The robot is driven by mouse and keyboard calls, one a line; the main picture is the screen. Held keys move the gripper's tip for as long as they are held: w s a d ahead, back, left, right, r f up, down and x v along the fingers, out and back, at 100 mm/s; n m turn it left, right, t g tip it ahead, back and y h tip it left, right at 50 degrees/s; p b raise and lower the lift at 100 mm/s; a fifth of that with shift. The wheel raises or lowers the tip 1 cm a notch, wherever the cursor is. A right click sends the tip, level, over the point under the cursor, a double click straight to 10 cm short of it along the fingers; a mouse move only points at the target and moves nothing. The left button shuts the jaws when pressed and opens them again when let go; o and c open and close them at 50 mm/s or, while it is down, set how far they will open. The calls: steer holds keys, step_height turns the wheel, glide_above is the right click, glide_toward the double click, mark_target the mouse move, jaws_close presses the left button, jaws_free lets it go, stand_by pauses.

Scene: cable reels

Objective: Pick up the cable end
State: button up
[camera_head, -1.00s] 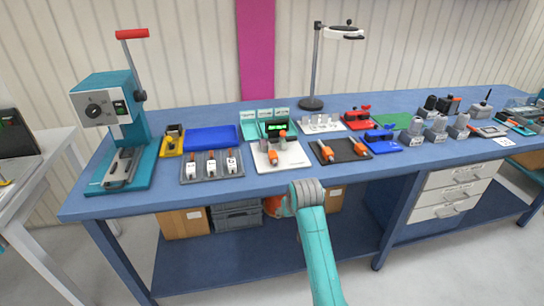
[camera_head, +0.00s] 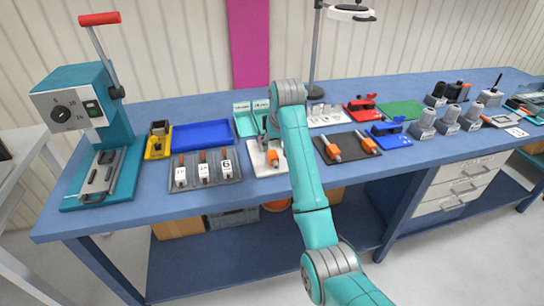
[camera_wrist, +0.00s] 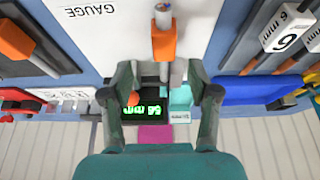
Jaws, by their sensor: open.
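An orange-sleeved cable end (camera_wrist: 164,45) with a short grey cable (camera_wrist: 162,14) lies on the white gauge plate (camera_wrist: 205,30). In the head view the cable end (camera_head: 273,157) shows low on the white plate (camera_head: 258,166), partly hidden by my arm. My gripper (camera_wrist: 160,70) is open and empty, its two dark fingers on either side of the line of the cable end. The orange sleeve shows just beyond the fingertips in the wrist view. I cannot tell the height gap or any contact. In the head view my arm hides most of the gripper.
A black display box (camera_wrist: 150,108) with green digits stands behind the plate, between the fingers in the wrist view. A black mat (camera_head: 348,148) with two orange pieces lies to the right. A grey tray (camera_head: 206,184) of numbered pieces and a blue tray (camera_head: 203,136) lie left.

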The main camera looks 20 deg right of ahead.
mark_target(273, 153)
steer(key=shift+a+x, duration=0.15)
steer(key=shift+x, duration=1.45)
steer(key=shift+a+x, duration=0.15)
steer(key=shift+x, duration=1.5)
steer(key=shift+w+r, duration=0.1)
steer(key=shift+w, duration=0.05)
jaws_close()
